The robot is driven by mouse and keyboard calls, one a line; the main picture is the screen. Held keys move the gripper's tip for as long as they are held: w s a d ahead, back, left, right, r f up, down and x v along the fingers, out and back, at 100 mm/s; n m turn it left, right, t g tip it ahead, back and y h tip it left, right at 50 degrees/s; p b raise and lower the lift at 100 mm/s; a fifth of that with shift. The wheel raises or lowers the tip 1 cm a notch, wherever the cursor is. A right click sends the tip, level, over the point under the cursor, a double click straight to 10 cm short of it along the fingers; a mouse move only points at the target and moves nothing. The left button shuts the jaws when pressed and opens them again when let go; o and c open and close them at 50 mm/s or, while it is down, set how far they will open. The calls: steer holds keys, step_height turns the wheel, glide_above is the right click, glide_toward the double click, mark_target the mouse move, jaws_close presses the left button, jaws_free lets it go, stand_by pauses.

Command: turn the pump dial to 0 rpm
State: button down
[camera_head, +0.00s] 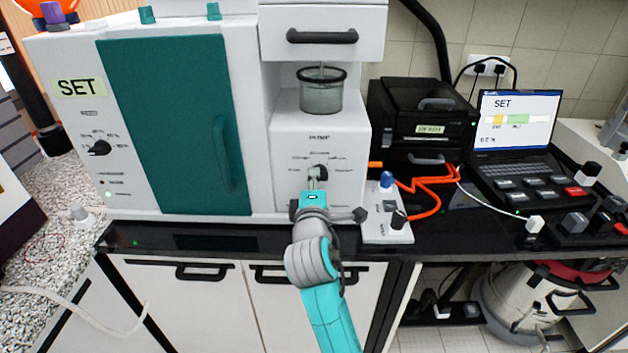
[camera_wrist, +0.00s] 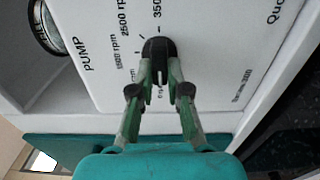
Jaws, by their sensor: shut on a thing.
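The black pump dial (camera_head: 320,171) sits on the white front panel of the pump unit (camera_head: 345,145), below the word PUMP. In the wrist view the dial (camera_wrist: 158,48) shows between my fingertips, with rpm labels printed around it. My gripper (camera_head: 314,183) reaches up to the panel from below; it also shows in the wrist view (camera_wrist: 159,68). Its two fingers are shut on the dial from both sides. The fingers partly cover the dial and the label at its lower side, so I cannot tell exactly which mark it points to.
A clear jar (camera_head: 322,92) stands above the pump panel. A teal cabinet door (camera_head: 175,120) is at left. A small box with a blue knob (camera_head: 387,181) stands close at right. The black counter edge (camera_head: 240,240) runs below.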

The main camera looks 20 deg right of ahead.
steer(key=shift+w+d+r, duration=0.1)
steer(key=shift+d+r, duration=0.05)
steer(key=shift+r, duration=0.05)
steer(key=c, duration=1.1)
jaws_free()
steer(key=shift+c, duration=0.2)
steer(key=shift+f, duration=0.15)
steer(key=v, duration=1.2)
